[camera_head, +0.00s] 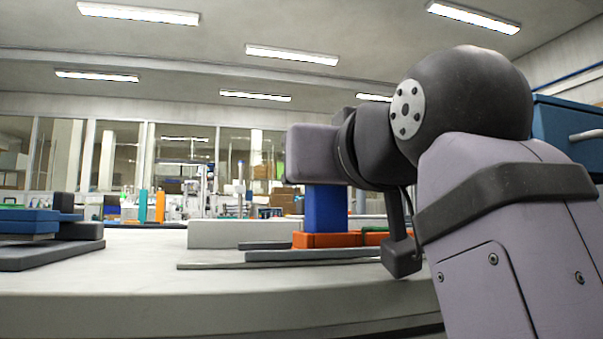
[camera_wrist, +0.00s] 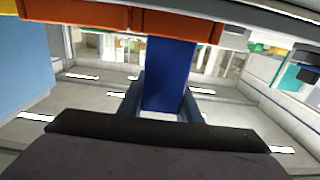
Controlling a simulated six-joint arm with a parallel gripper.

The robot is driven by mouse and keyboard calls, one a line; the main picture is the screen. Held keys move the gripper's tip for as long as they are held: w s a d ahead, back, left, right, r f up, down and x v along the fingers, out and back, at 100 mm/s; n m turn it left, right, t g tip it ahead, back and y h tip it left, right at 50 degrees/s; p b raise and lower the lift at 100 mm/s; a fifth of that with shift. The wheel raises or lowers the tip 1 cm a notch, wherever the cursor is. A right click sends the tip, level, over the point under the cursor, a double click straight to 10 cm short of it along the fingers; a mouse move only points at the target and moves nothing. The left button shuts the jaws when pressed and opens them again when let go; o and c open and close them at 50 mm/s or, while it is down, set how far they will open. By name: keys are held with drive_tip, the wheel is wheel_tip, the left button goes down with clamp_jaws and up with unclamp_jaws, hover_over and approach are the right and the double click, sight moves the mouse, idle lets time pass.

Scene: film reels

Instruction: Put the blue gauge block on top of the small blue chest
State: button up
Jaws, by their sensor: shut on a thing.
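The blue gauge block (camera_head: 326,208) is upright below the body of my gripper in the head view. Its lower end meets the orange blocks (camera_head: 322,241) in the picture; I cannot tell whether it rests on them. In the wrist view the blue gauge block (camera_wrist: 170,72) is between the two fingers of my gripper (camera_wrist: 163,98), which is shut on it. A blue box with a pale handle (camera_head: 568,135) is partly hidden behind my arm at the right edge of the head view. It may be the small blue chest, but I cannot be sure.
Grey flat bars (camera_head: 225,265) and a pale long block (camera_head: 238,234) lie near the orange blocks. Blue pieces (camera_head: 28,222) lie on dark slabs at the left. The pale bench top (camera_head: 120,280) is clear in front and between. A light blue surface (camera_wrist: 24,75) stands left in the wrist view.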

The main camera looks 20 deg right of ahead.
drive_tip(key=o, duration=1.3)
drive_tip(key=shift+c, duration=0.2)
drive_tip(key=shift+f, duration=0.1)
drive_tip(key=shift+b, duration=0.3)
hover_over(331, 233)
drive_tip(key=shift+s+a, duration=0.1)
drive_tip(key=shift+s, duration=0.65)
